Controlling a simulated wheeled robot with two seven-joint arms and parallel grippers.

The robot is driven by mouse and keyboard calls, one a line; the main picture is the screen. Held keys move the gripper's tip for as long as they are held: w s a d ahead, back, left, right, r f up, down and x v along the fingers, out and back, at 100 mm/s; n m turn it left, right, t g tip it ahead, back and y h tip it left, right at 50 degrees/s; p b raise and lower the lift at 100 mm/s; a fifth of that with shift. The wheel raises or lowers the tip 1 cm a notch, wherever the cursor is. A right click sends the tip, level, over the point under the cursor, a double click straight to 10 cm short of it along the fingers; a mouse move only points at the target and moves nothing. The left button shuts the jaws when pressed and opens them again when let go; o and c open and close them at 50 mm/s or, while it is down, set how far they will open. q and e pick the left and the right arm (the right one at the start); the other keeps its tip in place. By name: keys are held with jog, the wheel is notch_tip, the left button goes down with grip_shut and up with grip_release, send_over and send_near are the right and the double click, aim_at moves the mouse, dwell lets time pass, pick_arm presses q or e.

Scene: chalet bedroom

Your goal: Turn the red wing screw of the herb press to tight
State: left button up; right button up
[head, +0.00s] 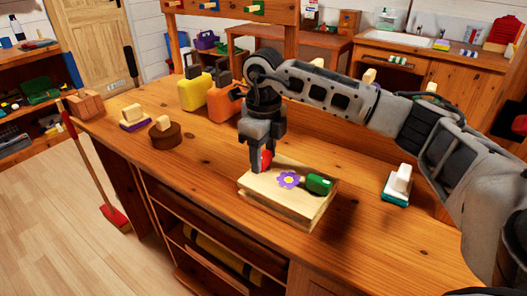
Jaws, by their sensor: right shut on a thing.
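The herb press (275,213) is a pale wooden block near the front edge of the wooden workbench. A purple flower (289,180) with a yellow middle shows on its top, and a green piece (318,184) lies beside it. The red wing screw (267,159) is at the press's back left, mostly hidden by my gripper. My right gripper (259,166) points down and is shut on the red wing screw. How far the screw is turned cannot be seen. My left gripper is not in view.
The workbench (210,151) is clear left of the press. A round brown box (165,137), a yellow container (193,94) and an orange container (221,104) stand further back. A white-and-teal brush (397,185) lies to the right. A red broom (113,216) leans at the left.

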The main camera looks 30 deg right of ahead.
aim_at(263, 155)
jog(key=shift+m, duration=0.6)
jog(key=o, duration=1)
notch_tip(263, 155, up, 16)
jog(key=shift+p, duration=1)
jog(key=shift+r, duration=0.1)
